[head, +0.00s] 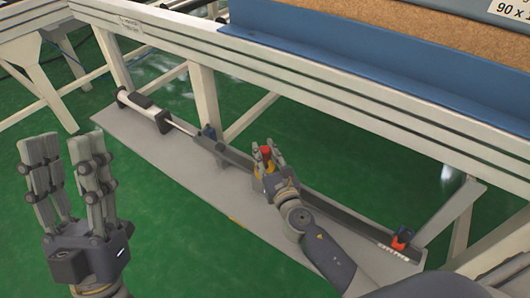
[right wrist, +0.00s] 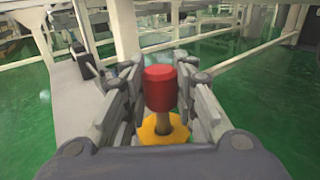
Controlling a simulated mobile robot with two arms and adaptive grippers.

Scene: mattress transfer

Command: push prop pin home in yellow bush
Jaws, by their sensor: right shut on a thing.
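The prop pin (right wrist: 160,90) has a red cylindrical head on a grey shank and stands upright in the right wrist view. Its red head also shows in the head view (head: 265,152). The yellow bush (right wrist: 175,129) is around or just under the lower shank; how deep the pin sits is hidden, but a length of shank shows above the yellow. My right gripper (head: 268,157) is shut on the pin, with fingers on both sides of the red head (right wrist: 160,77). My left gripper (head: 68,165) is open and empty, fingers up, at the left of the head view.
A grey plate (head: 150,150) lies low along the white frame (head: 300,85), bearing a cylinder and rod (head: 145,108) and a dark bar (head: 340,215). Green floor (head: 190,260) is clear in front.

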